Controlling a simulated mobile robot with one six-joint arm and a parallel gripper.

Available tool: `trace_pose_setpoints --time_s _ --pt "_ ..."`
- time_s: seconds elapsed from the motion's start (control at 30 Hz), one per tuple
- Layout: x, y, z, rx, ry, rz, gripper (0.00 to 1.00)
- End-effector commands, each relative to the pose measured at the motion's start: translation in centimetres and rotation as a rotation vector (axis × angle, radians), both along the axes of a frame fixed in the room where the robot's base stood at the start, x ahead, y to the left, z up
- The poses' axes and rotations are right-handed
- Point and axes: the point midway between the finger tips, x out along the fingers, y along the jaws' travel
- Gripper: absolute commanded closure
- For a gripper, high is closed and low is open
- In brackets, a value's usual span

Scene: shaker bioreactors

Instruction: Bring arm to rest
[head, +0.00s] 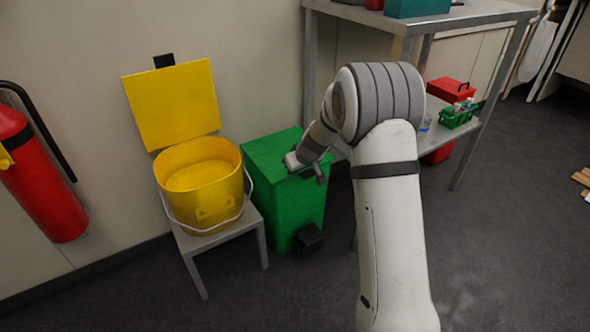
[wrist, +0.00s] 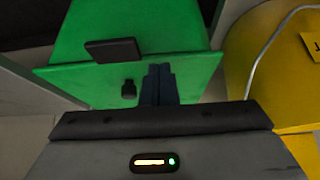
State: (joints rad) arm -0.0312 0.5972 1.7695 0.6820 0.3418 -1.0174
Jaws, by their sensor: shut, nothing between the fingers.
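My arm rises from the bottom of the head view, bends at the top and reaches down to the left. My gripper (head: 313,172) hangs over the lid of the green pedal bin (head: 285,205), with nothing held. In the wrist view, the two dark fingers of my gripper (wrist: 159,84) are together, with the green bin (wrist: 185,42) behind them. I cannot tell how far above the lid the fingertips are.
A yellow bucket (head: 207,208) with its lid up stands on a small grey stool (head: 225,236) beside the bin. A red fire extinguisher (head: 42,185) hangs at the left. A metal table (head: 455,17) stands behind my arm. The floor at the right (head: 510,240) is mostly clear.

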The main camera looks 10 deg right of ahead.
Motion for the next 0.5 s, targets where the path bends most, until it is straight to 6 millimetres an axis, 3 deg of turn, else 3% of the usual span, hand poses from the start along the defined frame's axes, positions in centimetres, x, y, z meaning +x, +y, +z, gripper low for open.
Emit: trace_pose_setpoints --time_s 0.3,0.5 --pt "-2.4 -1.3 4.9 0.000 -0.002 -0.002 1.00" --pt "-3.2 -1.8 6.1 0.000 -0.001 -0.003 1.00"
